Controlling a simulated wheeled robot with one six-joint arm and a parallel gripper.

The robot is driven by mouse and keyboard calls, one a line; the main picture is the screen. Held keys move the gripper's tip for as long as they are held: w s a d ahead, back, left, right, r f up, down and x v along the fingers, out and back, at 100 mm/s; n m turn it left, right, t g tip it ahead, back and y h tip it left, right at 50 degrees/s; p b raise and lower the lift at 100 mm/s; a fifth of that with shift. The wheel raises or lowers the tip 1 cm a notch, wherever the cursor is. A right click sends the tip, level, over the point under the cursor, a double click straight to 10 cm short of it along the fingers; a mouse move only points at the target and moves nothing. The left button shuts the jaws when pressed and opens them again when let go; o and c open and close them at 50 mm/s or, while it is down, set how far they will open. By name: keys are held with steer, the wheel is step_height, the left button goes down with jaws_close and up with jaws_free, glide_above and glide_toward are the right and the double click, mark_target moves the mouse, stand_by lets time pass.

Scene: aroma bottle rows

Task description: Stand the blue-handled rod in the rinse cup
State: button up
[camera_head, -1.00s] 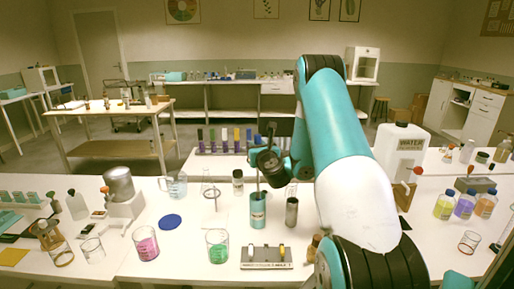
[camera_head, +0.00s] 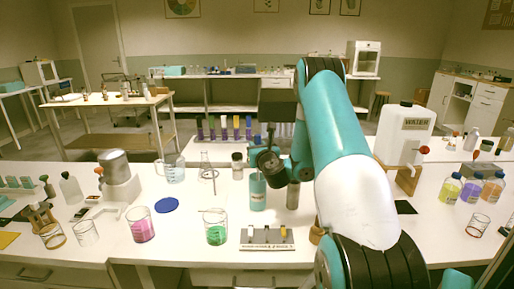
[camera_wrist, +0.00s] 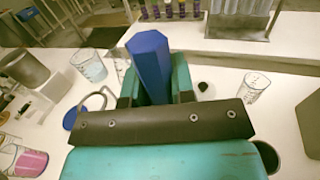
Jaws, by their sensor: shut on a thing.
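My gripper (camera_wrist: 157,88) is shut on the blue handle (camera_wrist: 150,62) of the rod, which stands up between the teal fingers in the wrist view. In the head view my gripper (camera_head: 267,158) is directly above a teal cup with a label (camera_head: 258,194), which seems to be the rinse cup. The gripper's dark wrist part hides the handle there. The rod's shaft is not clearly visible, and its lower end seems to be inside the cup, though I cannot see the bottom.
A metal cylinder (camera_head: 293,196) stands close right of the cup. A ring stand (camera_head: 209,176) and dark-capped vial (camera_head: 237,166) are left and behind. A small rack (camera_head: 267,241) and green beaker (camera_head: 215,232) are in front. A blue disc (camera_head: 168,205) lies left.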

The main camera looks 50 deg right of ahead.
steer(key=shift+f+b, duration=0.35)
steer(key=shift+f, duration=0.3)
steer(key=o, duration=1)
